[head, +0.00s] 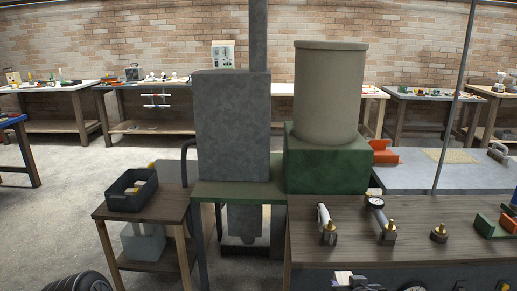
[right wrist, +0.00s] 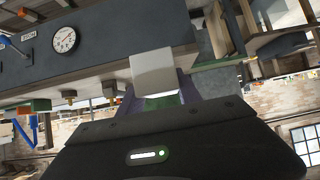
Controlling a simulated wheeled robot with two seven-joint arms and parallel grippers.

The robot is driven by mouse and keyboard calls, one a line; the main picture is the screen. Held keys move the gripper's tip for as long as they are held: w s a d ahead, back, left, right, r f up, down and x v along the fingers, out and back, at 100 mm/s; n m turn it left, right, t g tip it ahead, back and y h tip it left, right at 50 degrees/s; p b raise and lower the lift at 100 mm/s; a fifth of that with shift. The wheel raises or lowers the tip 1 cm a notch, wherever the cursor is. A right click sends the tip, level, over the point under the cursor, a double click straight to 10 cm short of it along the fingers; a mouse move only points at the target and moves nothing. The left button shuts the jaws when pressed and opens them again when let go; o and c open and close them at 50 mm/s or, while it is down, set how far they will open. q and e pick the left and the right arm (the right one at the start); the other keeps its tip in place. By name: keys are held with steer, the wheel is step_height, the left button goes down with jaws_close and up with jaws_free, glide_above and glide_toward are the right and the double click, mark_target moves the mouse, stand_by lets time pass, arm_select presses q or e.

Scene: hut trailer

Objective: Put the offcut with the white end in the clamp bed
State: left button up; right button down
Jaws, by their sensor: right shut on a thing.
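My right gripper (right wrist: 158,90) is shut on the offcut, whose white end (right wrist: 154,70) sticks out beyond the fingers in the right wrist view. A green patch shows between the fingers; the rest of the offcut is hidden. In the head view a small white piece (head: 343,278) shows at the bottom edge, before the dark bench front, likely the same end. An orange and green fixture (head: 485,226) stands at the right edge of the wooden bench; I cannot tell whether it is the clamp bed. My left gripper is out of view.
A small side table (head: 165,210) with a black bin (head: 132,190) stands left. Grey and green machine blocks stand behind. The bench's front middle is clear.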

steer(key=s+f, duration=0.4)
steer(key=f, duration=0.1)
